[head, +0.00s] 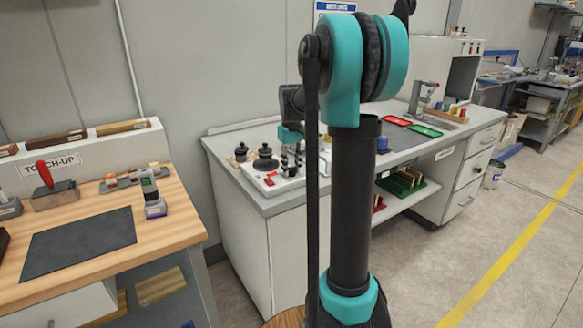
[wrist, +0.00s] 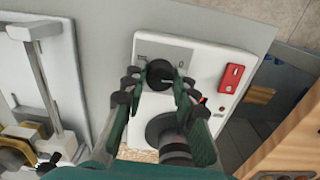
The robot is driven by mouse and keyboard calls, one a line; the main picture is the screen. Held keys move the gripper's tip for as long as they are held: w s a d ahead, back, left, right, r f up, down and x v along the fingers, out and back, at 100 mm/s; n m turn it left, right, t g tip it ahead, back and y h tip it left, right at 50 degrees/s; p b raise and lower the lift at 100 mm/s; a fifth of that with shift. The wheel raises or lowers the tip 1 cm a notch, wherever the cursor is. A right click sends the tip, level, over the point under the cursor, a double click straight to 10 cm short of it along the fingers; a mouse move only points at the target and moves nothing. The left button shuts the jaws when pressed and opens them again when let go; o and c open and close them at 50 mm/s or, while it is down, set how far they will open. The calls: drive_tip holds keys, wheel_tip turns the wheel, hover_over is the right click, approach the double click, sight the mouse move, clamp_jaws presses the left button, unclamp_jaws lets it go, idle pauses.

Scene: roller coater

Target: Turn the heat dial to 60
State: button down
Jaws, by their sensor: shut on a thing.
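The heat dial (wrist: 159,73) is a round black knob on a grey plate (wrist: 178,55) on a white panel (wrist: 207,62). In the wrist view my gripper (wrist: 160,82) has one finger on each side of the dial and is shut on it. Small marks show on the plate beside the dial, but I cannot read the setting. In the head view my gripper (head: 291,158) is low over the white panel (head: 277,186) on the grey-topped bench, partly behind my arm. The dial is hidden there.
A red switch box (wrist: 231,79) is on the panel right of the dial. Black round-based objects (head: 265,160) stand left of my gripper. A wooden touch-up bench (head: 172,220) is at the left. Green and red trays (head: 425,131) lie farther right on the grey-topped bench.

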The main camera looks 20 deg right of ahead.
drive_tip(key=m, duration=0.4)
drive_tip(key=shift+m, duration=0.3)
drive_tip(key=m, duration=0.4)
drive_tip(key=shift+m, duration=0.3)
drive_tip(key=m, duration=0.9)
drive_tip(key=shift+m, duration=0.4)
drive_tip(key=c, duration=1.2)
unclamp_jaws()
drive_tip(key=shift+r, duration=0.1)
